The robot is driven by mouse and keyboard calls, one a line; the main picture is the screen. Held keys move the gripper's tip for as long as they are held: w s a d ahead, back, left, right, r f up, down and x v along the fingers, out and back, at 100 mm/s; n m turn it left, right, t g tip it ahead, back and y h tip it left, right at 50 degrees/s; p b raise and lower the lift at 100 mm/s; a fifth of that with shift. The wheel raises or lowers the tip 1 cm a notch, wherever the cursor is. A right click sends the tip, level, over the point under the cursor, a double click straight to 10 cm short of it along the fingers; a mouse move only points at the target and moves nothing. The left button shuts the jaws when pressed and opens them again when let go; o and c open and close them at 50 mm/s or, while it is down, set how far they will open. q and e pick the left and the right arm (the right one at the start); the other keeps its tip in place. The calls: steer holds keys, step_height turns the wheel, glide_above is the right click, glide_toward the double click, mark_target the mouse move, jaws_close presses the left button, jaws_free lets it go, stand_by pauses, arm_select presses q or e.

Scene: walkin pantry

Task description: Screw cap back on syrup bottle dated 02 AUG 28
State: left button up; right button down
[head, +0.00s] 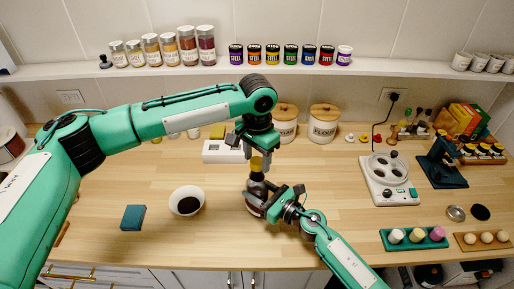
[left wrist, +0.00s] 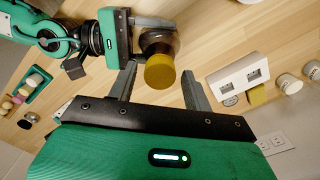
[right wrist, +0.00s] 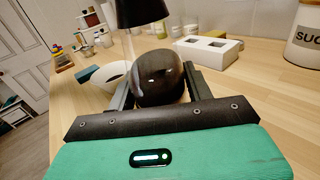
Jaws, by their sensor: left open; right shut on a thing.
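The dark syrup bottle (head: 257,187) stands upright on the wooden counter with a yellow cap (head: 256,164) at its top. Whether the cap is threaded on cannot be told, and no date is legible. My right gripper (head: 270,207) is shut on the bottle's body; the right wrist view shows the dark bottle (right wrist: 158,78) between its fingers. My left gripper (head: 257,152) is open above the bottle, pointing down. In the left wrist view, the yellow cap (left wrist: 160,74) lies between its spread fingers, with gaps on both sides.
A white bowl of dark liquid (head: 187,201) and a teal block (head: 133,217) are to the left. A white slotted box (head: 222,152) and lidded canisters (head: 325,124) stand behind. A white appliance (head: 389,181) and teal tray (head: 413,240) are right.

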arm_select(q)
steer(key=shift+f, duration=0.15)
steer(key=shift+c, duration=0.4)
steer(key=c, duration=1)
steer(key=shift+o, duration=0.2)
steer(key=o, duration=1.2)
steer(key=shift+c, duration=0.2)
step_height(320, 180, up, 12)
arm_select(e)
steer(key=c, duration=0.5)
jaws_free()
steer(key=shift+s+d, duration=0.1)
